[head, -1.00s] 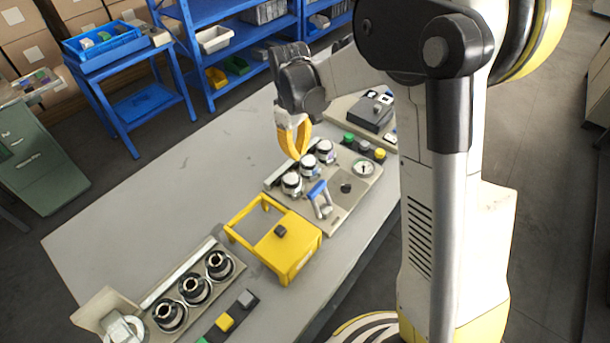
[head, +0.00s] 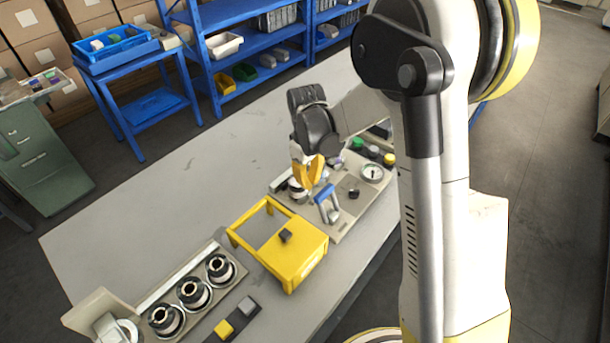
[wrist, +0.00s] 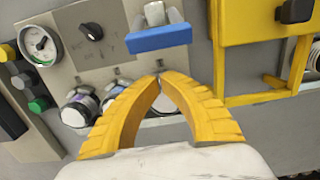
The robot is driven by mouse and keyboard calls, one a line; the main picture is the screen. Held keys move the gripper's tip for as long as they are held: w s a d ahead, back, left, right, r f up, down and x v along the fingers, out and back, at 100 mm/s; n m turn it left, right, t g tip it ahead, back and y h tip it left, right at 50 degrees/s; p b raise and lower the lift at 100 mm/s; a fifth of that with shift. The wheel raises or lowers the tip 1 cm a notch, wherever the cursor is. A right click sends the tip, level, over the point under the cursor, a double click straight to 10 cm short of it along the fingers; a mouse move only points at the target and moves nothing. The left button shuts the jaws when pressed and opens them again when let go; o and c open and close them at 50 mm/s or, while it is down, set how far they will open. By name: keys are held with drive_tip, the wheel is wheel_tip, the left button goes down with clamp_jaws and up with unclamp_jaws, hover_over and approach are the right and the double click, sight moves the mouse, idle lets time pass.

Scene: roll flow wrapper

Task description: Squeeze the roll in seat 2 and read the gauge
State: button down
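My gripper (head: 313,182) hangs over the panel with the roll seats (head: 345,217), above the row of rolls. In the wrist view its yellow fingertips (wrist: 160,78) come together with nothing held between them. Three rolls sit in a row: a left roll (wrist: 80,108), a middle roll (wrist: 116,92) and a roll partly hidden behind the fingers (wrist: 165,104). In the head view the near roll (head: 298,192) shows and the others are mostly hidden by my gripper. I cannot read seat numbers. The round gauge (head: 371,172) also shows in the wrist view (wrist: 40,43); its reading is too small to tell.
A blue-handled lever (head: 325,194) and a black knob (head: 353,193) stand on the panel close to my gripper. A yellow frame housing (head: 292,262) is beside it. Green, black and yellow buttons (head: 373,152) lie behind. The table's left part (head: 150,200) is clear.

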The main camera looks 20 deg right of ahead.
drive_tip(key=shift+s+d+r, duration=0.3)
drive_tip(key=shift+s+d, duration=0.05)
drive_tip(key=shift+s, duration=0.2)
drive_tip(key=shift+s+d+r, duration=0.3)
drive_tip(key=shift+s, duration=0.2)
drive_tip(key=shift+s+d+r+t+y, duration=0.2)
drive_tip(key=shift+s+t+y, duration=0.1)
drive_tip(key=shift+t, duration=0.1)
